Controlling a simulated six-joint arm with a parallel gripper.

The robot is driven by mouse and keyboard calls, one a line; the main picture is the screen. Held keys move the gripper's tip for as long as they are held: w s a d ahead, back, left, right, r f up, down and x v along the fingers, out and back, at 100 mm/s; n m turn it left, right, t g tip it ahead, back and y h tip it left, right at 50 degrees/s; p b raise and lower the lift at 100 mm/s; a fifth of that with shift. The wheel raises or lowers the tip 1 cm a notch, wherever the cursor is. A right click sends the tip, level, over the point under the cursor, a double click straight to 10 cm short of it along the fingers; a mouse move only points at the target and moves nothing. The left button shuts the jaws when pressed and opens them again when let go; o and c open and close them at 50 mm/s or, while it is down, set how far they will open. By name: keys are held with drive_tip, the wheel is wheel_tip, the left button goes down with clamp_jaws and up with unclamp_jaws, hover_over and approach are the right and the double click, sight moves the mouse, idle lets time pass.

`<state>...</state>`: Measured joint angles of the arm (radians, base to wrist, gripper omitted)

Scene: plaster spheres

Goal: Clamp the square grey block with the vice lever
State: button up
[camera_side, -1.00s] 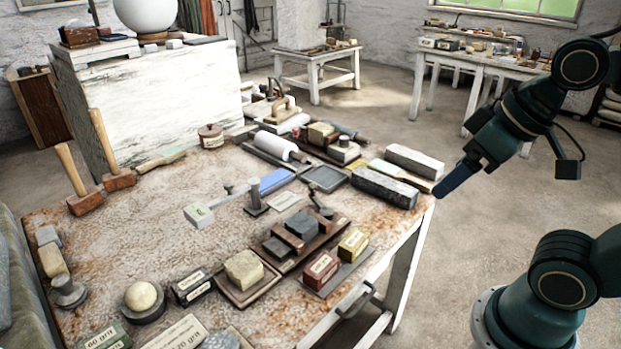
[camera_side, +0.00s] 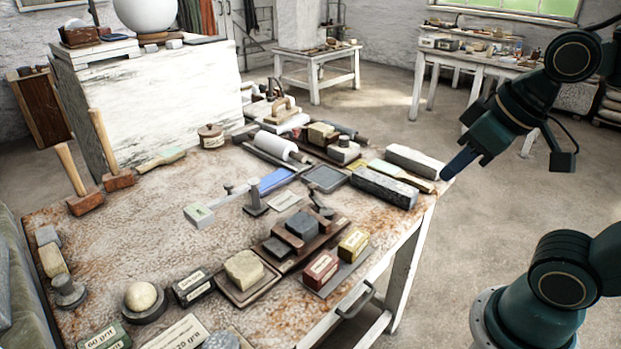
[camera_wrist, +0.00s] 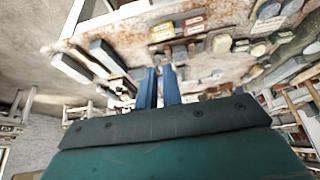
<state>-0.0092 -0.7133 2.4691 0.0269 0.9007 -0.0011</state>
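The square grey block (camera_side: 302,225) sits on a brown wooden vice base (camera_side: 277,250) near the front of the table, between wooden jaw pieces. A dark lever (camera_side: 321,205) stands up at the base's far end. Whether it presses on the block cannot be told. My gripper (camera_side: 451,172) is in the air by the table's right corner, well away from the vice. In the wrist view my gripper (camera_wrist: 159,70) shows two blue fingers with a narrow empty gap between them. The vice is small and unclear in that view.
A red box (camera_side: 321,269) and a yellow box (camera_side: 353,243) stand right of the vice. A pale block on a tray (camera_side: 243,270) is to its left. Long stone bars (camera_side: 384,187) lie near my gripper. A metal stand (camera_side: 256,200) rises behind the vice.

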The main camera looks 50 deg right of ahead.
drive_tip(key=shift+m+g+h, duration=0.5)
drive_tip(key=shift+m+h, duration=0.4)
drive_tip(key=w+r, duration=0.1)
drive_tip(key=w, duration=0.3)
drive_tip(key=w+d+r, duration=0.1)
drive_tip(key=w, duration=0.3)
drive_tip(key=w+d+r, duration=0.1)
drive_tip(key=w, duration=0.3)
drive_tip(key=shift+d+r, duration=0.1)
drive_tip(key=shift+r, duration=0.3)
clamp_jaws()
drive_tip(key=w+f+m+g+h, duration=0.1)
drive_tip(key=w+m+h, duration=0.1)
drive_tip(key=w, duration=0.9)
drive_tip(key=w+a+f+m+g+h, duration=0.1)
drive_tip(key=w+a+f, duration=0.3)
drive_tip(key=w+f, duration=0.3)
drive_tip(key=w+a+f+m+g+h, duration=0.1)
drive_tip(key=w+a+f+m, duration=0.1)
drive_tip(key=w+a+f, duration=0.2)
drive_tip(key=shift+w+f+h, duration=0.4)
drive_tip(key=shift+w+f, duration=1.2)
drive_tip(key=shift+f, duration=0.8)
